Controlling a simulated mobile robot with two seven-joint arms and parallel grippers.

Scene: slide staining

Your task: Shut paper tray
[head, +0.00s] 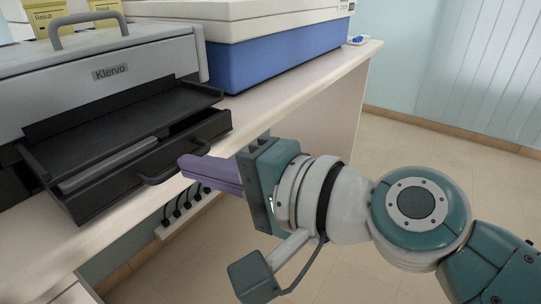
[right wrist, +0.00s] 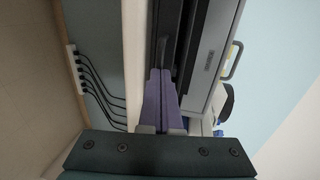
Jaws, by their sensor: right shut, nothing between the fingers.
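The paper tray (head: 110,178) is a dark drawer standing out from the lower front of the grey and black printer (head: 110,75), with a dark loop handle (head: 172,166) on its front. My right gripper (head: 182,168) has purple fingers pressed together with nothing between them. Its tips are right at the tray's front by the handle; I cannot tell whether they touch. In the right wrist view the shut fingers (right wrist: 160,74) point at the dark printer front (right wrist: 185,40), and their tips overlap the handle area. My left gripper is not in view.
The printer stands on a pale counter (head: 285,95). A blue and white machine (head: 280,45) stands beside it on the right. Black cables in a power strip (head: 185,208) hang below the counter edge. Yellow boxes (head: 45,15) stand behind. The floor at the right is clear.

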